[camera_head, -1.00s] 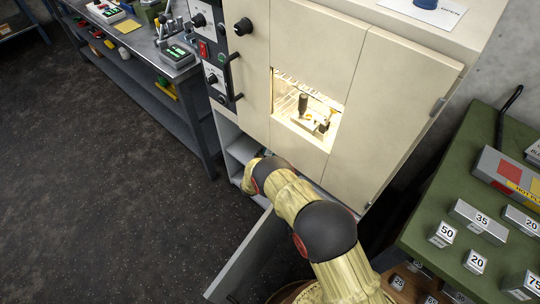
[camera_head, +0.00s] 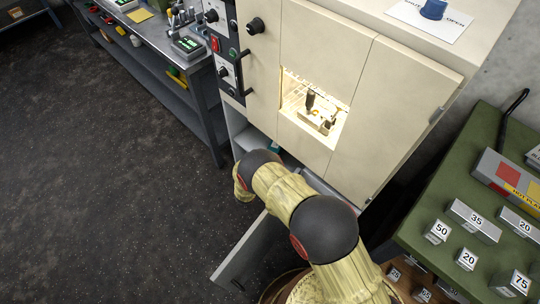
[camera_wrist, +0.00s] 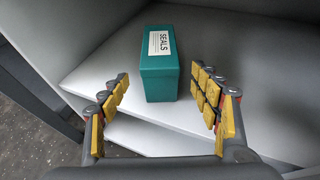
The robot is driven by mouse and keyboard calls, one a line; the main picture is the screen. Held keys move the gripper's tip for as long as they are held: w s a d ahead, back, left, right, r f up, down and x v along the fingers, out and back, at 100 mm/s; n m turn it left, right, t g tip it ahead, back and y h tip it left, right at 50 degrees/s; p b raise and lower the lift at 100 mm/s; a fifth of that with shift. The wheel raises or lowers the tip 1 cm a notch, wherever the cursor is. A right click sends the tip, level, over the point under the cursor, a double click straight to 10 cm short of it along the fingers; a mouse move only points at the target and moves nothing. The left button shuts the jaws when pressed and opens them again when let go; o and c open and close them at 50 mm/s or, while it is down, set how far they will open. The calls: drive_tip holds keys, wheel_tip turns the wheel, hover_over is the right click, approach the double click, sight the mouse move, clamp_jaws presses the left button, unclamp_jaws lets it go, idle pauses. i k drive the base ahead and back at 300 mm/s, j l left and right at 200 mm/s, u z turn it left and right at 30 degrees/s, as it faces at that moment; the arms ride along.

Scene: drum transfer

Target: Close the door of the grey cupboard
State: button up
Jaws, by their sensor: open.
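The grey cupboard (camera_head: 239,120) is under the cream machine. Its door (camera_head: 245,250) stands open, swung out toward me, with a small dark handle near its lower end. In the wrist view I see the pale interior shelf (camera_wrist: 95,75) with a green box (camera_wrist: 158,80) labelled "SEALS" standing on it. My gripper (camera_wrist: 160,88) is open and empty, its yellow-padded fingers either side of the box in the picture. I cannot tell how far it is from the box. In the head view my arm hides the gripper and part of the opening.
The cream machine (camera_head: 395,110) with a lit window stands above the cupboard. A green table (camera_head: 440,200) with numbered weights is close on the right. A metal bench (camera_head: 190,75) stands at upper left. The dark floor (camera_head: 110,180) at left is clear.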

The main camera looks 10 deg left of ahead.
sight(233, 272)
drive_tip(key=k+j, duration=0.8)
drive_tip(key=j, duration=0.15)
